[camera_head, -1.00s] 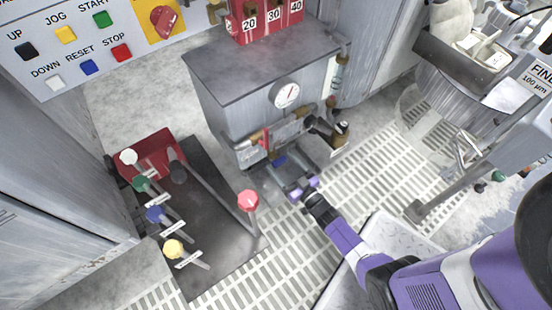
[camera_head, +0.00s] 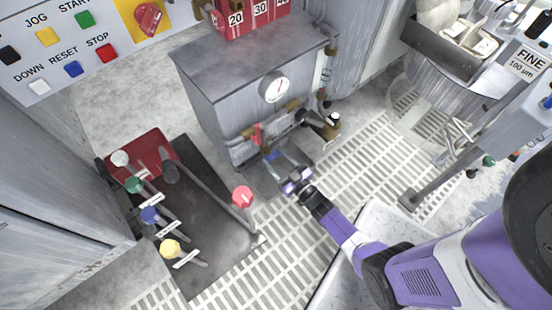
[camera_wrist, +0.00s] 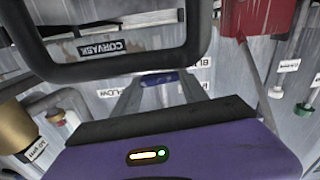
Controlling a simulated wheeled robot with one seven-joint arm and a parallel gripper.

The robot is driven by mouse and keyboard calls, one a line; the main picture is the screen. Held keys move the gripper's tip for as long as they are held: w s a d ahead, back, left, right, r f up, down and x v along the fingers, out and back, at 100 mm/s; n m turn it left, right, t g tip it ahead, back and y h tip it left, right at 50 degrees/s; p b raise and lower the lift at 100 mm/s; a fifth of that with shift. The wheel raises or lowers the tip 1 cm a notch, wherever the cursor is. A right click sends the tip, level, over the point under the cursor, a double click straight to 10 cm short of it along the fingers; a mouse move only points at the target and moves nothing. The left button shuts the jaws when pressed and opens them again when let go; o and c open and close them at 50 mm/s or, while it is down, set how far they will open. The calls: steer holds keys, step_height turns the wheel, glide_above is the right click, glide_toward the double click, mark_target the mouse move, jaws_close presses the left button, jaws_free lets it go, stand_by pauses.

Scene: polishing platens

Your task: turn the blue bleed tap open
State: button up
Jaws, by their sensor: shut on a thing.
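The blue bleed tap (camera_head: 272,156) is low on the front of the grey cabinet (camera_head: 250,75), below the brass pipework. In the wrist view its blue handle (camera_wrist: 157,79) lies crosswise between my fingertips, beside a partly hidden label starting "BL". My gripper (camera_head: 280,160) reaches down to it from the lower right. It is shut on the blue handle, and its fingers show from behind in the wrist view (camera_wrist: 157,84). The tap's body and stem are hidden, and I cannot tell its angle.
A red handle (camera_head: 257,135) sits on the pipe just above. A dark fitting with a brass end (camera_head: 330,125) juts out to the right. A lever stand (camera_head: 205,240) with coloured knobs is at left. Open grating (camera_head: 370,170) lies to the right.

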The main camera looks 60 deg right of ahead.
steer(key=shift+a+n, duration=0.1)
steer(key=shift+n, duration=2.1)
steer(key=o, duration=1.4)
steer(key=shift+s, duration=0.1)
